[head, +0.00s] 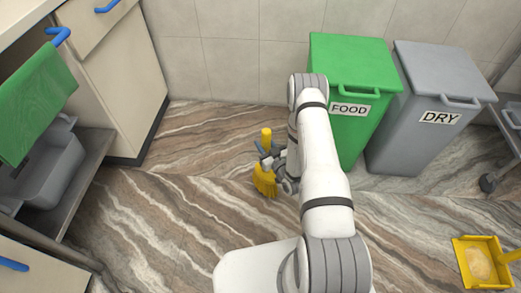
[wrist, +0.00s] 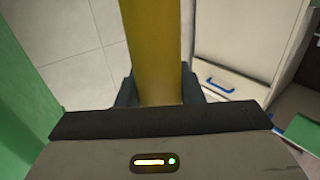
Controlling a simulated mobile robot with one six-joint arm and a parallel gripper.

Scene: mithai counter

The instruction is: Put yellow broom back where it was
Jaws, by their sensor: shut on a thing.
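The yellow broom (head: 264,180) is upright low over the floor in the head view, with its bristles down and a short handle up. I cannot tell whether the bristles touch the floor. My gripper (head: 272,158) is shut around the handle. In the wrist view, the yellow handle (wrist: 152,50) stands between the two dark fingers of my gripper (wrist: 157,88). My arm hides part of the area to the right of the broom.
A green FOOD bin (head: 355,65) and a grey DRY bin (head: 430,85) stand by the tiled wall at right. A yellow dustpan (head: 463,255) holding pale stuff lies at lower right. Cabinets (head: 115,70) and a shelf with a grey tub (head: 55,170) line the left. Floor between is clear.

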